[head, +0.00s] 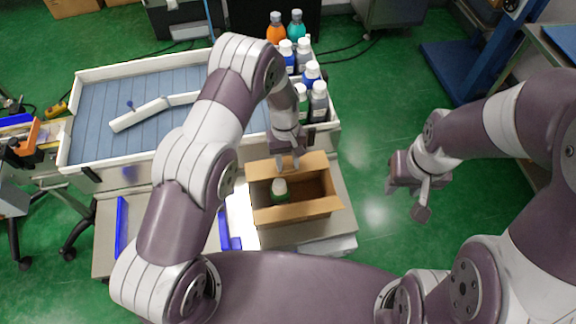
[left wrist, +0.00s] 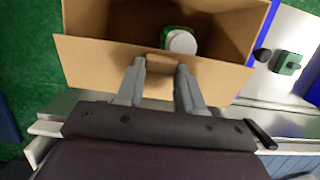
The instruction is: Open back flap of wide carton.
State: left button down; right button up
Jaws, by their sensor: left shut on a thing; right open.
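The wide carton (head: 318,208) is a brown open box on the low surface in front of me. Its back flap (head: 313,163) leans outward from the far edge and shows as a wide strip in the left wrist view (left wrist: 90,58). A green bottle with a white cap (head: 279,187) stands inside, on the left; it also shows in the left wrist view (left wrist: 180,42). My left gripper (head: 288,165) is at the back flap, its fingers on either side of a small brown tab (left wrist: 161,64) and shut on it. My right gripper (head: 407,200) is open and empty, right of the carton.
Behind the carton is a white-walled conveyor table (head: 150,80) with a blue bed and a white angled guide. Several bottles (head: 303,75) stand at its right end. Blue strips (head: 122,225) lie left of the carton. Green floor (head: 370,130) is free to the right.

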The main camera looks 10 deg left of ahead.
pick_arm(q)
jog(key=shift+w+f+g+b, duration=0.2)
jog(key=shift+w+g+b, duration=0.1)
jog(key=shift+g, duration=0.1)
jog(key=shift+a+r+g, duration=0.1)
jog(key=shift+r+g, duration=0.15)
jog(key=shift+g, duration=0.05)
jog(key=shift+r, duration=0.25)
pick_arm(e)
jog(key=shift+f, duration=0.95)
